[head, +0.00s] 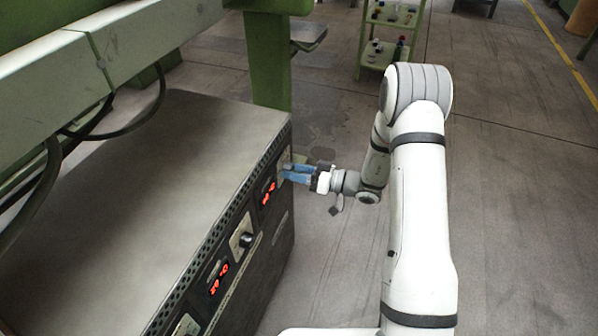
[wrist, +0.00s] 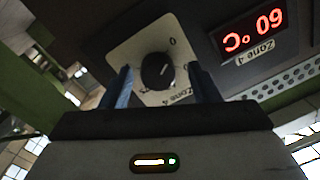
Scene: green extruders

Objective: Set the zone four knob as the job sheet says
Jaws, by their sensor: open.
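The zone four knob (wrist: 158,71) is a round black knob on a pale square plate (wrist: 125,50) labelled Zone 4, upside down in the wrist view. A light pointer line on it slants to the upper right in that view. My gripper (head: 287,172) is at the far end of the control cabinet's front. Its blue fingers stand open on either side of the knob; I cannot tell whether they touch it. In the head view the fingers hide the knob. No job sheet shows.
The dark control cabinet (head: 150,170) has another knob (head: 246,240) and display (head: 218,280) nearer me. A green machine post (head: 268,60) stands behind it. A green shelf cart (head: 388,38) stands further back. The floor to the right is clear.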

